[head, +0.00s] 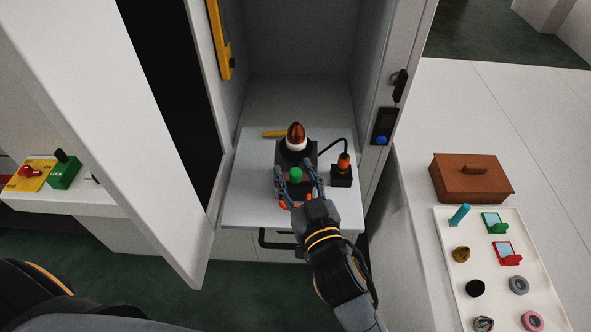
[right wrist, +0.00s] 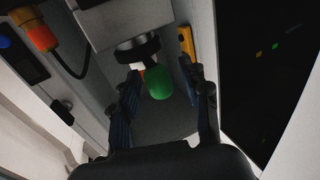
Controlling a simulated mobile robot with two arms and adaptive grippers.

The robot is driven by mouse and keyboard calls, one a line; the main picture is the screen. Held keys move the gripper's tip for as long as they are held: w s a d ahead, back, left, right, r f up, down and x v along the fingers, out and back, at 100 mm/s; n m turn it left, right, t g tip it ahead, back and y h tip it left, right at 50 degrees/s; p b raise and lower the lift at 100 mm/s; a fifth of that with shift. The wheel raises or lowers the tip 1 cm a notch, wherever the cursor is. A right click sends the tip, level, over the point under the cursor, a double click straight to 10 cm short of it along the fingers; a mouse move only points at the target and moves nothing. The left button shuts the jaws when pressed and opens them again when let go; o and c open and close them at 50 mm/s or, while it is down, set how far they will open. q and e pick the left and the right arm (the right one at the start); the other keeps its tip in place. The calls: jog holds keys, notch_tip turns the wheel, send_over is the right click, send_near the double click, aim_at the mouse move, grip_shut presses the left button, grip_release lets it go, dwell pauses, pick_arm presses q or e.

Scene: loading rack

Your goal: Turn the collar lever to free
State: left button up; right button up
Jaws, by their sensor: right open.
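A dark fixture (head: 311,153) stands on the pull-out shelf (head: 240,205) inside the open cabinet. A brown-orange pointed dome (head: 296,133) sits in a white collar (head: 296,145) on it. A green rounded knob (head: 296,174), apparently the lever's handle, projects toward me at the front; it also shows in the right wrist view (right wrist: 160,85). My right gripper (head: 294,170) is open, with one finger on each side of the green knob; contact cannot be told. In the right wrist view the fingers (right wrist: 163,76) stand apart from the knob. My left gripper is out of view.
A small dark box with an orange cap (head: 344,162) and a cable stands right of the fixture. A yellow bar (head: 274,134) lies behind. The cabinet door (head: 150,130) stands open at left. A brown box (head: 470,178) and white tray (head: 455,280) are at right.

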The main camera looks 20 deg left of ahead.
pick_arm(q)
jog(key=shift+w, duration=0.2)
pick_arm(e)
jog(key=shift+c, duration=0.2)
grip_shut()
jog(key=shift+a+f+m+h+b, duration=0.15)
jog(key=shift+a+m+h+b, duration=0.2)
jog(key=shift+b, duration=0.4)
jog(key=shift+a+t+h, duration=0.25)
jog(key=shift+t+h, duration=0.1)
jog(key=shift+t, duration=0.05)
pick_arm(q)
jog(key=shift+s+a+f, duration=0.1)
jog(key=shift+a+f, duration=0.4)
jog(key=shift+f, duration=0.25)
pick_arm(e)
jog(key=shift+d, duration=0.1)
jog(key=shift+c, duration=0.2)
grip_release()
jog(key=shift+d, duration=0.15)
jog(key=shift+o, duration=0.4)
jog(key=shift+s, duration=0.15)
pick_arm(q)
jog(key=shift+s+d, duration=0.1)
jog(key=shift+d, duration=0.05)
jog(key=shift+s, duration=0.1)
